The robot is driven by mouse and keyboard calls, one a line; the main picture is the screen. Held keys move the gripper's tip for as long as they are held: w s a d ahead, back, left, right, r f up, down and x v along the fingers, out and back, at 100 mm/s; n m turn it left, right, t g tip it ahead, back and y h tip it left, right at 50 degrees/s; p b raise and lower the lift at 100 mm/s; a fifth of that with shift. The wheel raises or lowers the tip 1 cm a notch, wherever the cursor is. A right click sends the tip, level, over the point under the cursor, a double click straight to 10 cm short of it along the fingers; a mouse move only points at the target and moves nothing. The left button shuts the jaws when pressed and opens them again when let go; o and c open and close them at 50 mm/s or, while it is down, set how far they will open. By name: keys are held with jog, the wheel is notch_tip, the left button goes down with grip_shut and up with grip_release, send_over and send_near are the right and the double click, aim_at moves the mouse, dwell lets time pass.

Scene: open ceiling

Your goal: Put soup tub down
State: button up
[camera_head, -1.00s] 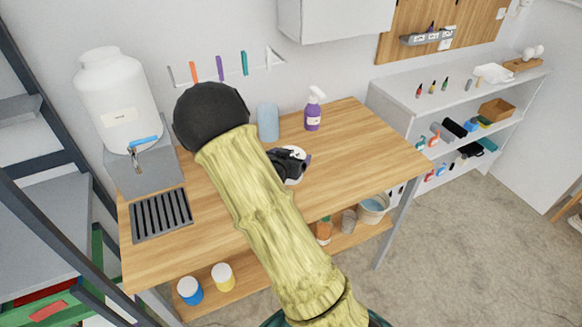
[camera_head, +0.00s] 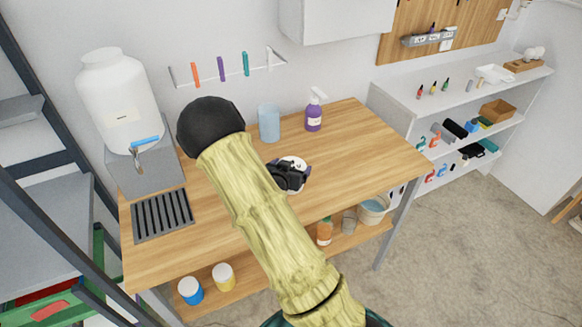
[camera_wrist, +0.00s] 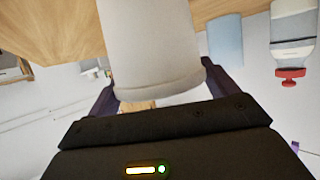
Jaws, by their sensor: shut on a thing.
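The soup tub is a plain white, rounded container, and it fills the upper middle of the wrist view (camera_wrist: 150,50). In the head view only a small white part of it (camera_head: 296,162) shows behind my gripper (camera_head: 288,177). My gripper is shut on the tub, with one finger on each side of it in the wrist view (camera_wrist: 155,88). It is over the middle of the wooden table (camera_head: 350,150). I cannot tell whether the tub's base touches the tabletop. My arm hides part of the table to the left of the gripper.
A white water dispenser (camera_head: 117,100) and a dark drip grate (camera_head: 162,215) are at the left. The right part of the tabletop is clear.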

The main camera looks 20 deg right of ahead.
jog(key=o, duration=1.1)
jog(key=shift+a+r, duration=0.1)
jog(key=b+v, duration=0.1)
jog(key=v, duration=1.1)
